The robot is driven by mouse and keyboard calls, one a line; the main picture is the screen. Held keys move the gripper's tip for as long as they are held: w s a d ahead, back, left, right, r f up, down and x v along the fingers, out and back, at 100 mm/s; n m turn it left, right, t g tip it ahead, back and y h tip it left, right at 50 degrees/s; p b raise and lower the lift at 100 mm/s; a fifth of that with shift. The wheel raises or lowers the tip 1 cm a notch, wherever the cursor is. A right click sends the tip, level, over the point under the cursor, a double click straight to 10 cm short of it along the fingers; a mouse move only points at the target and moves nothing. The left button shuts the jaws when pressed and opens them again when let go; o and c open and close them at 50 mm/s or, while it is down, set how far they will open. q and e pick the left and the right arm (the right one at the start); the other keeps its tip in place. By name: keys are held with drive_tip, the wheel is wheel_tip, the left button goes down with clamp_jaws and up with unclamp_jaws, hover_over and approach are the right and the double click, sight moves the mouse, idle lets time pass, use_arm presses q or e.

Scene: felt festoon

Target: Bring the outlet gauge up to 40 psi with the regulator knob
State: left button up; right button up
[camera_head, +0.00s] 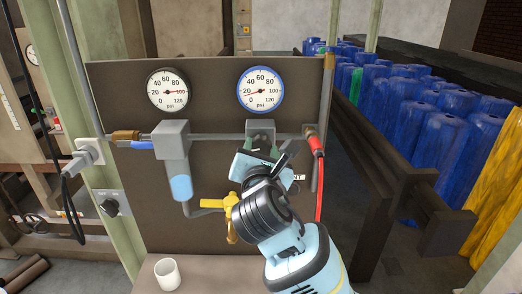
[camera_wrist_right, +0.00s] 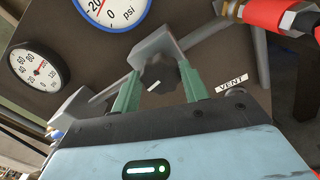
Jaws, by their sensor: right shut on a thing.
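The blue-rimmed gauge (camera_head: 260,90) sits on the right of the dark panel (camera_head: 214,84). Its red needle points left and slightly down, at or just under 20 psi. The black-rimmed gauge (camera_head: 168,90) on the left reads near 100. Below the blue-rimmed gauge is the grey regulator body (camera_head: 260,128). In the right wrist view, my right gripper (camera_wrist_right: 158,84) has its green fingers on both sides of the dark regulator knob (camera_wrist_right: 157,72), which carries a white mark. In the head view my right gripper (camera_head: 256,158) hides the knob. My left gripper is not in view.
A yellow valve handle (camera_head: 232,218) is close beside my right wrist. A red hose (camera_head: 319,180) hangs to its right, near a VENT label (camera_wrist_right: 231,85). A grey block with a blue bowl (camera_head: 181,188) is at left. A white mug (camera_head: 167,273) stands on the ledge below.

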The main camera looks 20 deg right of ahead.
drive_tip(key=m, duration=0.4)
drive_tip(key=shift+f, duration=0.1)
drive_tip(key=m, duration=0.4)
drive_tip(key=shift+m, duration=0.3)
idle(0.4)
drive_tip(key=o, duration=1)
drive_tip(key=shift+s, duration=0.1)
drive_tip(key=v, duration=0.7)
drive_tip(key=shift+s, duration=0.35)
